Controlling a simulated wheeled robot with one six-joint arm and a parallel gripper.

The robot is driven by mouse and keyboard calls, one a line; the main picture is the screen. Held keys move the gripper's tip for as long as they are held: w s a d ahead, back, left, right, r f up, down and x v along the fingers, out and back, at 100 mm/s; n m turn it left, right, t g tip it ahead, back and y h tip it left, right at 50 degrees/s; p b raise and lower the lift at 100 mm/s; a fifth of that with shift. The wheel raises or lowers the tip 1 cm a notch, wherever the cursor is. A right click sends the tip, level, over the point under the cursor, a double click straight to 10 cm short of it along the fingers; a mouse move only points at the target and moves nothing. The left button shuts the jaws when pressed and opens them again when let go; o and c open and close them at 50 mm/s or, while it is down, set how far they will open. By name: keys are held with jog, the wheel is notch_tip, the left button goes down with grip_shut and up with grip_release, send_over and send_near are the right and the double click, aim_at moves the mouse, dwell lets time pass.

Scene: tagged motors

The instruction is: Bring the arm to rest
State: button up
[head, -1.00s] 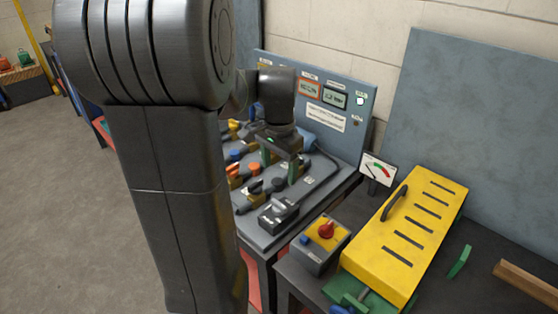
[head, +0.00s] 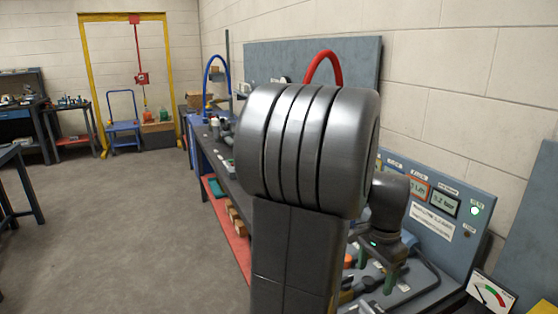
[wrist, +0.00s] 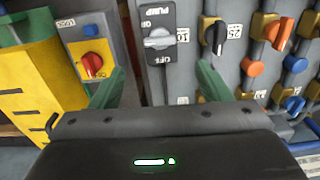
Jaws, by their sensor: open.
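My gripper (head: 388,276) shows in the head view beyond my arm's large dark joint, pointing down over the grey valve panel. In the wrist view its two green fingers stand apart with nothing between them (wrist: 160,88). Beyond the fingers are a grey pump switch (wrist: 158,38), a black-handled valve (wrist: 214,36) and a red rotary knob (wrist: 92,64) on a grey and yellow box. The gap between fingers and panel is hard to judge. My arm hides much of the bench in the head view.
A blue-grey panel with displays (head: 440,203) stands behind the gripper, near the wall. A dial gauge (head: 491,295) is at lower right. A long workbench (head: 236,206) runs back on the left.

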aim_at(368, 307)
notch_tip(368, 307, down, 11)
jog(key=shift+f, duration=0.1)
dwell(0.6)
